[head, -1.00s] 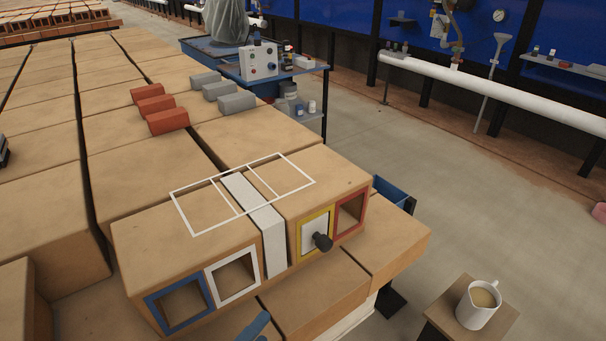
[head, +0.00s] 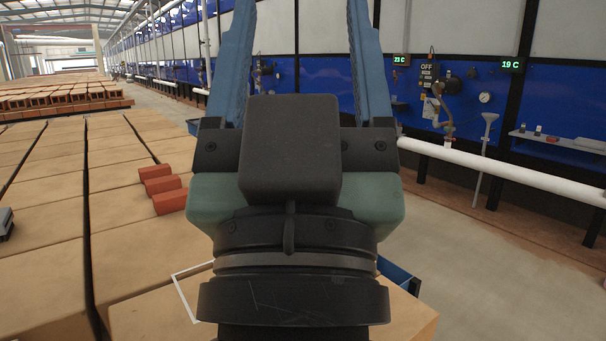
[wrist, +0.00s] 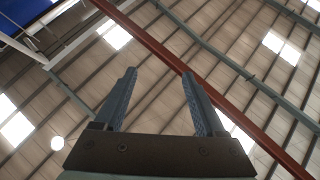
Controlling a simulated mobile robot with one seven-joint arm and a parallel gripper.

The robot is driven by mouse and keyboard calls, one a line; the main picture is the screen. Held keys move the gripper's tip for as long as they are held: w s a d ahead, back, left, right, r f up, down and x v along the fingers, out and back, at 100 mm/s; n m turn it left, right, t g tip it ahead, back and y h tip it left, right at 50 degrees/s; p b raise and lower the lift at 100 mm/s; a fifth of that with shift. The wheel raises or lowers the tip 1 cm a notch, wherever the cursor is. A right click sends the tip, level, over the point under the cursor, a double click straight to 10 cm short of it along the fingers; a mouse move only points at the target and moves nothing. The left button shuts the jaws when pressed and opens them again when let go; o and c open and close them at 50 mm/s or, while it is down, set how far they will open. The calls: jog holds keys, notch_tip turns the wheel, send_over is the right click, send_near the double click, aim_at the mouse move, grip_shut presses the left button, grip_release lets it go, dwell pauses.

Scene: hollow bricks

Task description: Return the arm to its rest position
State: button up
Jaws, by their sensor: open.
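My gripper (head: 309,15) stands raised close in front of the head camera, its two blue fingers pointing up and spread wide apart. Nothing is between them. In the wrist view my gripper (wrist: 157,75) is also open and empty, with the fingers against the roof. My gripper and wrist hide much of the middle of the head view, including most of the brick stack's near end, its coloured frames and the grey blocks.
Large tan bricks (head: 45,240) fill the left side. Several small red bricks (head: 162,188) lie on them. A white outline (head: 183,297) shows partly beside my wrist. A blue bin (head: 398,275) is partly hidden at right. A white pipe (head: 500,174) runs along the wall. The floor (head: 480,260) at right is clear.

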notch_tip(320, 180, up, 22)
jog(key=s+p, duration=0.1)
jog(key=p, duration=1.9)
jog(key=shift+s+t+p, duration=0.2)
jog(key=shift+t+p, duration=0.1)
jog(key=shift+p, duration=0.1)
jog(key=shift+r, duration=0.1)
